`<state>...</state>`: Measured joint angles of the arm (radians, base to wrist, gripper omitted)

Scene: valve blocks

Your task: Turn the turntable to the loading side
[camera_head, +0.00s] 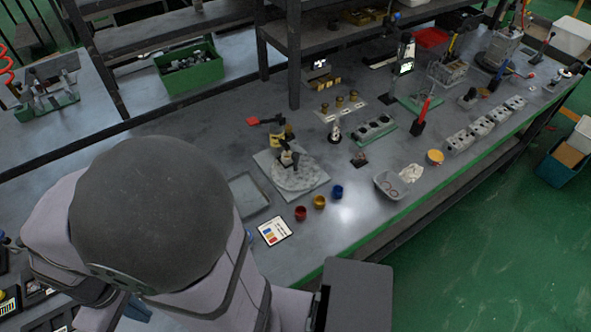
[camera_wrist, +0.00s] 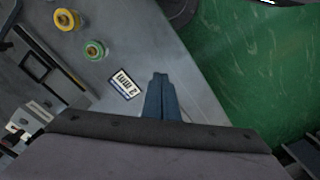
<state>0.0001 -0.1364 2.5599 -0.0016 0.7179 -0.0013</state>
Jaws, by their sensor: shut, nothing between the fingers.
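The turntable (camera_head: 296,181) is a grey round plate on a square base, at the middle of the bench in the head view. A small dark-and-pale block (camera_head: 288,156) stands on it, with a yellow part and a red-ended lever (camera_head: 254,121) behind. It cannot be made out in the wrist view. My gripper (camera_wrist: 160,78) shows in the wrist view with its two dark fingers together and nothing between them. It is over the bench's edge area, beside a white label marked 2 (camera_wrist: 125,83). In the head view my arm hides the fingers.
Red (camera_head: 300,213), yellow (camera_head: 319,202) and blue (camera_head: 337,192) cups stand in front of the turntable. A shallow tray (camera_head: 248,197) and a colour card (camera_head: 275,230) lie nearby. A shelf post (camera_head: 294,60) rises behind. Green floor (camera_wrist: 240,60) lies beyond the bench edge.

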